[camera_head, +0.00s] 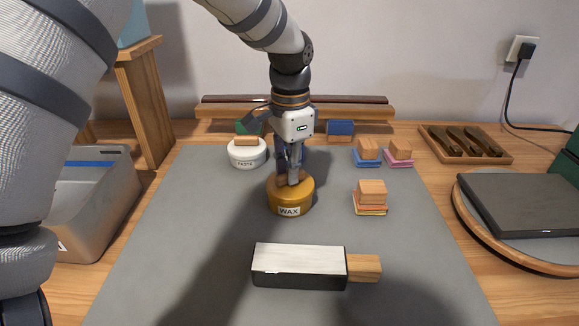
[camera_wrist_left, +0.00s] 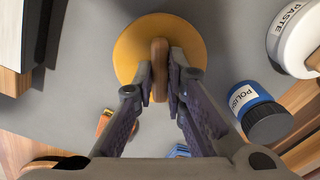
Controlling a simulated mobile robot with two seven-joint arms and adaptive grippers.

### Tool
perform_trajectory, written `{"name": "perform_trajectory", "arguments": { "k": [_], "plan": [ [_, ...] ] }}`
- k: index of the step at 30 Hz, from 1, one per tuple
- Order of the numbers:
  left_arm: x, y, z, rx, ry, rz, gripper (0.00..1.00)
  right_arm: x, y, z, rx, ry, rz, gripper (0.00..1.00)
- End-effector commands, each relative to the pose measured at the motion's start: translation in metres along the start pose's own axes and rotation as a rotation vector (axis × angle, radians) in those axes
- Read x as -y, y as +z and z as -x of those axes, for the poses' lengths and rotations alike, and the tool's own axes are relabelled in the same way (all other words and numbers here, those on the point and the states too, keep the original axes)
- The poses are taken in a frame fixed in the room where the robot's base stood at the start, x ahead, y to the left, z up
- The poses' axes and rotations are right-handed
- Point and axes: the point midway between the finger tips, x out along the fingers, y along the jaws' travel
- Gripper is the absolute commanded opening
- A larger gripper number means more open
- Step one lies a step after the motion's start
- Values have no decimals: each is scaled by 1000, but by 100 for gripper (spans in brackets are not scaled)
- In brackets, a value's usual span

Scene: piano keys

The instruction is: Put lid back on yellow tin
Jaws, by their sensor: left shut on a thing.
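The yellow tin (camera_head: 304,203), labelled WAX, stands upright on the grey mat behind the long black-and-silver block. Its yellow lid (camera_head: 306,185) has a wooden knob (camera_head: 283,180) and appears seated on the tin or just above it; I cannot tell if any gap remains. My left gripper (camera_head: 291,181) points down from above, shut on the knob. In the left wrist view the round lid (camera_wrist_left: 130,48) lies beneath the fingertips, with the knob (camera_wrist_left: 159,70) upright between them. The lid hides the tin's body there. My right gripper is not in view.
A white PASTE tin (camera_head: 246,160) stands behind left, and a blue POLISH tin (camera_wrist_left: 258,112) is close by. Wooden blocks on coloured pads (camera_head: 371,198) lie right. The black-and-silver block (camera_head: 298,266) lies in front. A grey bin (camera_head: 99,215) is left.

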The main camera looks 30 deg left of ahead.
Motion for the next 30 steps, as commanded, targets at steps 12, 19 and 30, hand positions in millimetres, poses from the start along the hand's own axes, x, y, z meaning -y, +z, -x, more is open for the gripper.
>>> {"name": "perform_trajectory", "arguments": {
  "k": [12, 19, 30],
  "plan": [
    [0, 0, 0, -1, -1, 0, 0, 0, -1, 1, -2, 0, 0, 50],
    [0, 0, 1, -3, -2, 0, 0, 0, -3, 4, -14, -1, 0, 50],
    [0, 0, 0, -1, 0, 0, 23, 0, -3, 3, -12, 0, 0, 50]
  ]
}}
